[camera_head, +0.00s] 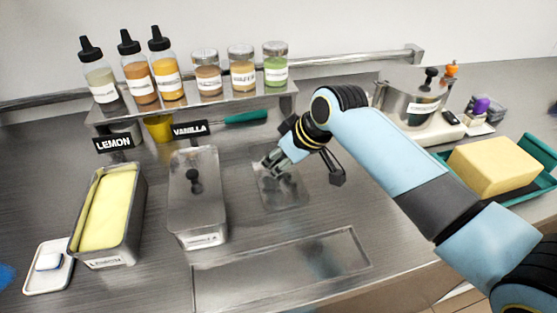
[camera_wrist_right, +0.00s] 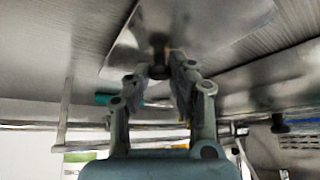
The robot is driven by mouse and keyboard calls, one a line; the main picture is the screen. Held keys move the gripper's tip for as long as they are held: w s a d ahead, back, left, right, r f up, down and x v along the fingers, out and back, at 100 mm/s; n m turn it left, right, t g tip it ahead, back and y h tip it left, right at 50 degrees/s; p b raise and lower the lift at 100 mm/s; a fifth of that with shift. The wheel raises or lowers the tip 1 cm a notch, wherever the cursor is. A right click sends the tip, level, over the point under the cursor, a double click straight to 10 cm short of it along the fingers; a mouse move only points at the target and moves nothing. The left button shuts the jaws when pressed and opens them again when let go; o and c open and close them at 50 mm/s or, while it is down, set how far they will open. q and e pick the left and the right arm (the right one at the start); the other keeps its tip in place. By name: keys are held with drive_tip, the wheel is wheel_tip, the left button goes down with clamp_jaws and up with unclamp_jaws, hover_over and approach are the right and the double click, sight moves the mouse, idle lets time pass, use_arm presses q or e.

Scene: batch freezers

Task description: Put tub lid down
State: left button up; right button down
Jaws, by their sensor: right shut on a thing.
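My right gripper (camera_head: 270,165) is shut on the knob of a flat metal tub lid (camera_head: 285,194), over the counter to the right of the vanilla tub. In the right wrist view the two fingers (camera_wrist_right: 160,75) close on the dark knob, with the lid plate (camera_wrist_right: 195,28) beyond. I cannot tell whether the lid touches the counter. The lemon tub (camera_head: 133,215) is open and shows pale yellow ice cream. The vanilla tub (camera_head: 212,212) has its metal lid (camera_head: 192,164) on. My left gripper is not in view.
A shelf (camera_head: 190,108) with bottles and jars stands behind the tubs. A recessed panel (camera_head: 285,275) lies in front. A metal pot (camera_head: 400,97) and a yellow block (camera_head: 493,165) in a green tray (camera_head: 535,147) are at the right. Bare counter surrounds the lid.

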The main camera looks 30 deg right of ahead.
drive_tip(key=shift+f, duration=0.2)
drive_tip(key=c, duration=1.2)
unclamp_jaws()
drive_tip(key=shift+o, duration=0.2)
drive_tip(key=v, duration=1.2)
drive_tip(key=shift+r, duration=0.15)
